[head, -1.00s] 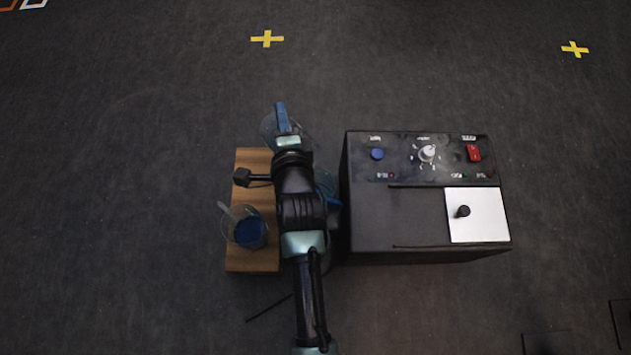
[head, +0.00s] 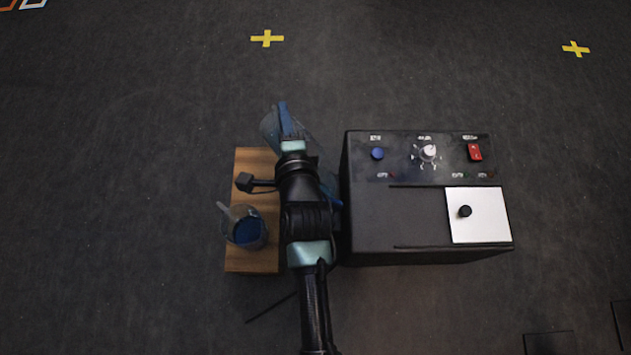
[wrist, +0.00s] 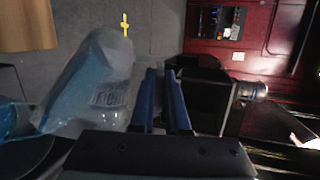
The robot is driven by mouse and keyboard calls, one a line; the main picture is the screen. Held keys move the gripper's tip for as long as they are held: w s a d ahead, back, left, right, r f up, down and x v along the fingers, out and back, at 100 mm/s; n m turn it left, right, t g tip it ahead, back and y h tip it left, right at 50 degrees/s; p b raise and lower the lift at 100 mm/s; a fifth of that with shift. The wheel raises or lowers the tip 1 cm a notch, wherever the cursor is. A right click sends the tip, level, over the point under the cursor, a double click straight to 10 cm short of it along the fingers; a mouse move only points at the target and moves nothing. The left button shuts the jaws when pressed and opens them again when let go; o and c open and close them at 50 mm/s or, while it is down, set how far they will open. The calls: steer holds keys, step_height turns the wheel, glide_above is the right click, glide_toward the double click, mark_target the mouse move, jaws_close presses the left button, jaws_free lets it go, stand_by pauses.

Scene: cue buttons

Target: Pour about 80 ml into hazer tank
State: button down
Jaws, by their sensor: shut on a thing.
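My gripper (head: 284,118) is shut, its two blue fingers (wrist: 166,95) close together. Beside them in the wrist view is a clear, bluish container (wrist: 92,85) with a printed label, tilted. It also shows around the fingers in the head view (head: 269,128); the grip point itself is hidden. The black hazer box (head: 365,220) stands to the right of my arm. A white plate with a black knob (head: 483,230) lies on its top; I cannot make out an open tank mouth. A clear jug with blue liquid (head: 246,232) stands on a wooden board, left of my arm.
The wooden board (head: 255,262) lies partly under my arm. Something blue shows between my arm and the box, mostly hidden. The box has a blue button (head: 377,154), a white dial (head: 428,154) and a red switch (head: 474,152).

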mark_target(274, 104)
steer(key=shift+s+d+r, duration=0.15)
steer(key=w+p, duration=0.1)
steer(key=w+a+g+p, duration=0.1)
steer(key=p, duration=0.1)
steer(key=shift+w+a+f+p, duration=0.3)
steer(key=shift+f, duration=0.05)
steer(key=p, duration=0.2)
steer(key=w+g+h+p, duration=0.1)
steer(key=p, duration=0.1)
steer(key=shift+a+r+n+g, duration=0.1)
steer(key=shift+a+n+g, duration=0.2)
steer(key=shift+a, duration=0.05)
steer(key=shift+w+a+f+n+g+h, duration=0.1)
steer(key=shift+w+a+f+g+h, duration=0.2)
steer(key=shift+f, duration=0.4)
steer(key=shift+w+d+f+n+g+h, duration=0.1)
steer(key=shift+f+g, duration=0.25)
steer(key=shift+f, duration=0.35)
steer(key=shift+w+a+f+n+g+h, duration=0.1)
steer(key=shift+a+f+g+h, duration=0.2)
steer(key=shift+f, duration=0.4)
steer(key=shift+d, duration=0.1)
